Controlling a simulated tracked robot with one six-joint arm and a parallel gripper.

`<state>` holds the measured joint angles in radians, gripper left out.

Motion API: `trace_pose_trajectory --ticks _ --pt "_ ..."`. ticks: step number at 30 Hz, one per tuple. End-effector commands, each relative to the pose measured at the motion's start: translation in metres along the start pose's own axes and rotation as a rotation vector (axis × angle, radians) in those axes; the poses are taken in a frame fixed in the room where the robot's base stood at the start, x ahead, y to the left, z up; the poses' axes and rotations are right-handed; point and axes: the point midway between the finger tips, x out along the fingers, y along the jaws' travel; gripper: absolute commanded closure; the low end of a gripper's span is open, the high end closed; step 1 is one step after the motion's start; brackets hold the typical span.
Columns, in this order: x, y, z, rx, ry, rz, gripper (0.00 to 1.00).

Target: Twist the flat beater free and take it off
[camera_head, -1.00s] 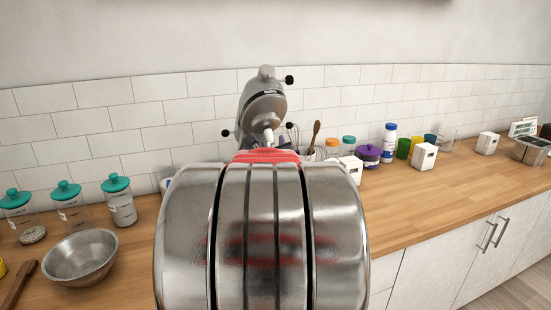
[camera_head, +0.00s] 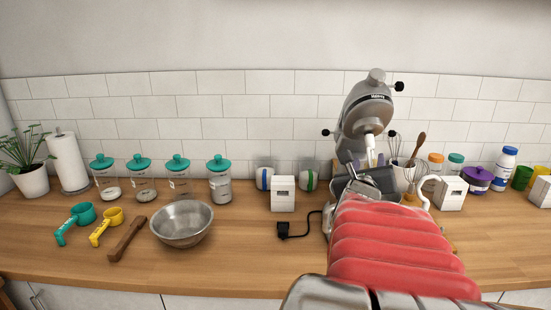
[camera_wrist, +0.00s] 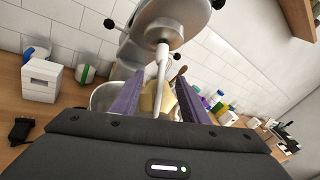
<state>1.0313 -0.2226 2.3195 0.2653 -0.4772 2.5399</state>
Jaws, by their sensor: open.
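The stand mixer (camera_head: 365,110) stands at the back of the counter with its head tilted up. It also shows in the wrist view (camera_wrist: 165,18). The flat beater (camera_wrist: 162,68) hangs from the head; its pale shaft runs down between my fingers, and its lower part is hard to make out. In the wrist view my gripper (camera_wrist: 158,88) is open, with one purple finger on each side of the beater and no clear grip on it. In the head view my arm hides the lower mixer. Part of a metal bowl (camera_wrist: 101,97) shows left of the fingers.
A white box (camera_head: 283,194) and a black plug with its cord (camera_head: 284,230) lie left of the mixer. A steel bowl (camera_head: 181,224) and several teal-lidded jars (camera_head: 219,184) stand further left. A utensil crock and a purple pot (camera_head: 478,180) stand right. The front counter is mostly clear.

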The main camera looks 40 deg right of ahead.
Motion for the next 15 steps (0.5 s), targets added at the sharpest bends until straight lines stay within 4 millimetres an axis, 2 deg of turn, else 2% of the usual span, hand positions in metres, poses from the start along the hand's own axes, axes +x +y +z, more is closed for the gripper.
trace_pose_trajectory --ticks 6,15 --pt "-0.024 0.006 0.003 0.001 -0.002 0.001 0.59" --pt "-0.035 0.009 0.003 -0.001 0.000 0.002 0.59"
